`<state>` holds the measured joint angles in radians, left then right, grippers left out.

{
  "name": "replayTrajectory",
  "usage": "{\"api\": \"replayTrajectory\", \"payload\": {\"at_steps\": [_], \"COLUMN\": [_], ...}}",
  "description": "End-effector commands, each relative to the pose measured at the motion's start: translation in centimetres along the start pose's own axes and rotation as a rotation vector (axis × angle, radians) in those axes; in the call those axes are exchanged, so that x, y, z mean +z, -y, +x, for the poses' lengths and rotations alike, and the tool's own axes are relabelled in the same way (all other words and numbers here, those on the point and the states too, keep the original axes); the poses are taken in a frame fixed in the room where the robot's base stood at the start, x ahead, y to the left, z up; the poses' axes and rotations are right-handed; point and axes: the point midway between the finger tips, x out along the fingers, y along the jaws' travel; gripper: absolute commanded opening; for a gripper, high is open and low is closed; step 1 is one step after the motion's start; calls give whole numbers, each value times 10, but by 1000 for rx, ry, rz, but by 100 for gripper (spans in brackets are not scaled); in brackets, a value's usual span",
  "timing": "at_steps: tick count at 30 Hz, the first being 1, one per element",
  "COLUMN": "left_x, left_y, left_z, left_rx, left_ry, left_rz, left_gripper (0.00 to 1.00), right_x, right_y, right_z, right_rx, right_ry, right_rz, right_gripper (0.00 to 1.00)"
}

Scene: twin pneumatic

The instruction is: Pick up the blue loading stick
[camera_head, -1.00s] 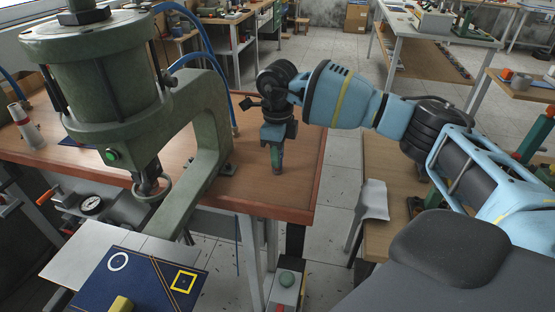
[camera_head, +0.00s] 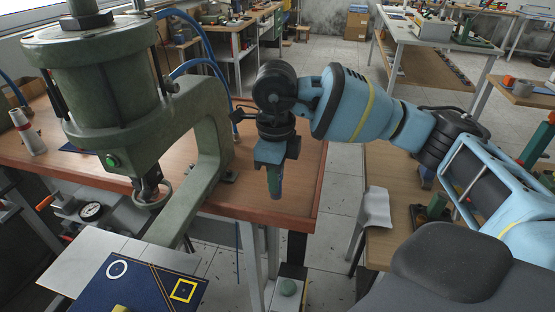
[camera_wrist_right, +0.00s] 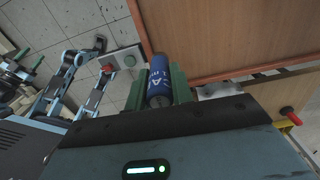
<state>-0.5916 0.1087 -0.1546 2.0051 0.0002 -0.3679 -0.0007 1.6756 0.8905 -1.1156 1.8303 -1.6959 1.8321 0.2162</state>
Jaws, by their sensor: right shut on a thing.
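The blue loading stick (camera_wrist_right: 159,82) shows in the right wrist view as a dark blue cylinder with white lettering. It lies between the two green fingers of my right gripper (camera_wrist_right: 160,88), which is shut on it. In the head view my right gripper (camera_head: 275,182) points down near the right front edge of the wooden workbench (camera_head: 225,203).
A green press (camera_head: 100,95) with a C-shaped frame stands on the bench at left. A dark blue mat (camera_head: 140,290) with a white circle and yellow square lies in front. A button box (camera_head: 288,288) stands below the bench's right end. A side table (camera_head: 395,200) is at right.

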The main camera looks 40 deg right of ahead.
Motion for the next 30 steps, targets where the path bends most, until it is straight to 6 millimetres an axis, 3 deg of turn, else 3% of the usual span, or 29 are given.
{"api": "replayTrajectory", "payload": {"at_steps": [3, 9, 22, 23, 27, 30], "left_x": [4, 7, 6, 5, 2, 0], "left_y": [-1, -1, -1, -1, -1, 0], "left_z": [-1, -1, -1, 0, 1, 2], "left_rx": [1, 2, 2, 2, 1, 0], "left_ry": [7, 12, 10, 9, 4, -1], "left_rz": [-1, -2, -2, -2, -1, -1], "left_gripper": [52, 52, 52, 52, 52, 52], "right_x": [-4, -10, -12, -12, -12, -11], "right_y": [-22, -45, -54, -54, -54, -54], "right_z": [-2, -4, -6, -6, -6, -6], "right_rx": [1, 0, 1, 1, 0, 0], "right_ry": [2, 0, 1, 1, 1, 1], "right_rz": [-4, -1, 1, 1, 1, -14], "right_gripper": [0, 0, 0, 20, 5, 5]}}
